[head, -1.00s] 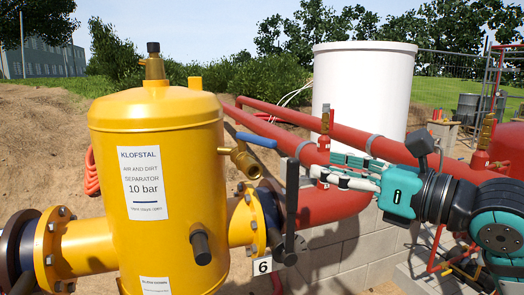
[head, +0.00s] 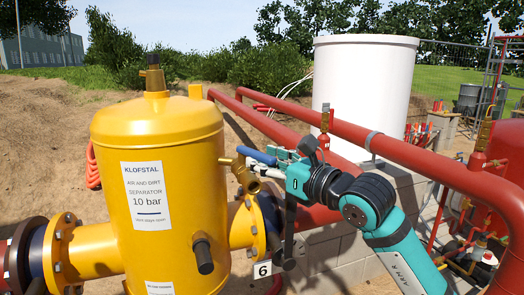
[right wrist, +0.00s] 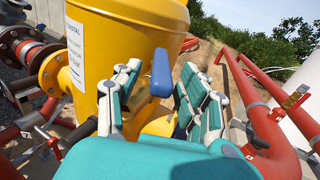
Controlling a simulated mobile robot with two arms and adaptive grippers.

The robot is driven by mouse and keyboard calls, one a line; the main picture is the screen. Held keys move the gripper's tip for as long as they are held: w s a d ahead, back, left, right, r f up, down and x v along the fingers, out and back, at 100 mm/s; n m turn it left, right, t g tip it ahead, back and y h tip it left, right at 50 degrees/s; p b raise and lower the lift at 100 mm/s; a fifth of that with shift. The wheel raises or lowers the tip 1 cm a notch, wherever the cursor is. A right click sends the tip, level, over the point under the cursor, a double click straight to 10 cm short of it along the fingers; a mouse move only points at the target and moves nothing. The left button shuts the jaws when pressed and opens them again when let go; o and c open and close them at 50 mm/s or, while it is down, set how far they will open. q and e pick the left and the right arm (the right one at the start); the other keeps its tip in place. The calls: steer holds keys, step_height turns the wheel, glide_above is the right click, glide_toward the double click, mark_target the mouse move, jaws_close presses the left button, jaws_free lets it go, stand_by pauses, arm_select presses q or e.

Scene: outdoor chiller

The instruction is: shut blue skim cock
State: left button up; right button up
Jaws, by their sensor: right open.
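The skim cock is a brass valve (head: 242,175) on the right side of the yellow air and dirt separator (head: 110,130). Its blue lever handle (head: 256,155) points right, sloping slightly down, above the brass body. My right gripper (head: 281,157) is at the outer end of the lever, its arm coming from the lower right. In the right wrist view the blue handle (right wrist: 161,73) shows between the two spread teal and white fingers, with gaps on both sides. The gripper is open. The fingers partly hide the lever's end in the head view. My left gripper is not in view.
A dark upright lever (head: 290,222) stands just below my right gripper, by the flanged yellow pipe. Red pipes (head: 400,153) run behind and right of my arm. A white tank (head: 362,90) stands on a block wall (head: 340,262). Sandy ground lies behind.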

steer(key=shift+w+a, duration=0.4)
steer(key=shift+w, duration=0.1)
jaws_close()
